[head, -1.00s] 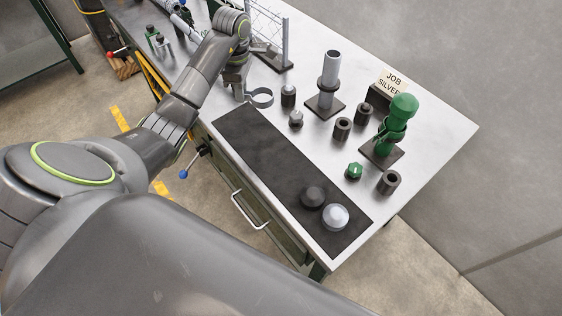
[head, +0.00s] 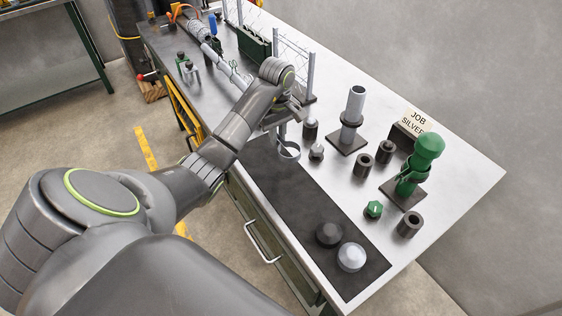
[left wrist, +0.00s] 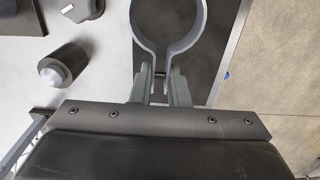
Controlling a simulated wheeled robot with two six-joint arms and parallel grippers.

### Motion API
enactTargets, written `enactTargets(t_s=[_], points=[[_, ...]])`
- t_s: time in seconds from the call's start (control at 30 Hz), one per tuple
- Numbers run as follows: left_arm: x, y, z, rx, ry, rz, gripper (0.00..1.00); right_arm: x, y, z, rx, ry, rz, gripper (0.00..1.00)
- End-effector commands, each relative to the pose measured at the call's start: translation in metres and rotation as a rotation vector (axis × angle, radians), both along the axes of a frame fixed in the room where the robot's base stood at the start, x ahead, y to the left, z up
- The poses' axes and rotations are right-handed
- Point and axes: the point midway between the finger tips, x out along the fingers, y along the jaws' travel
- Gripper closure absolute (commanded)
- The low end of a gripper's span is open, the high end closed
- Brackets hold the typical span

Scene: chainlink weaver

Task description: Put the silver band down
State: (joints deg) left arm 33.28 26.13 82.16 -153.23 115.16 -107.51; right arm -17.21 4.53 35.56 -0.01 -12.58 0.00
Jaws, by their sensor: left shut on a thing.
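The silver band (head: 289,150) is an open metal ring with two tabs. My left gripper (head: 281,133) is shut on it and holds it over the far end of the black mat (head: 290,196). In the left wrist view the gripper (left wrist: 161,86) pinches the band's tabs, and the ring (left wrist: 201,25) points away from the fingers. Whether the band touches the mat I cannot tell. A sign reading JOB SILVER (head: 408,128) stands at the back. My right gripper is not in view.
A grey post on a square base (head: 352,118) and a green post (head: 412,170) stand to the right. Dark collars (head: 362,165) and small knobs stand between them. A black knob (head: 329,234) and a silver knob (head: 351,257) sit at the mat's near end. The mat's middle is clear.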

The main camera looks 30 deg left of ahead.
Motion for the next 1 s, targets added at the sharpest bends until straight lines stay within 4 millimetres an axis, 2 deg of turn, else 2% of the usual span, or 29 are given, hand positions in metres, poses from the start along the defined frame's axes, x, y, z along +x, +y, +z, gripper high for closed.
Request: enactTargets(t_s=[0.03, 0.1, 0.37, 0.63, 1.0], points=[[0.000, 0.000, -0.016, 0.000, 0.000, 0.000, 1.00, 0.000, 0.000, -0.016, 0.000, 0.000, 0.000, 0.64], [0.000, 0.000, -0.024, 0.000, 0.000, 0.001, 1.00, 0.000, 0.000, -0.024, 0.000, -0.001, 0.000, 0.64], [0.000, 0.000, -0.034, 0.000, 0.000, 0.001, 1.00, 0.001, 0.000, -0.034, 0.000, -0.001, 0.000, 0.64], [0.000, 0.000, -0.065, 0.000, 0.001, 0.002, 1.00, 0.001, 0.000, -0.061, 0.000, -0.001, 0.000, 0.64], [0.000, 0.000, -0.067, 0.000, 0.000, 0.001, 1.00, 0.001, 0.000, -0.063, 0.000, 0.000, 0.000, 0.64]])
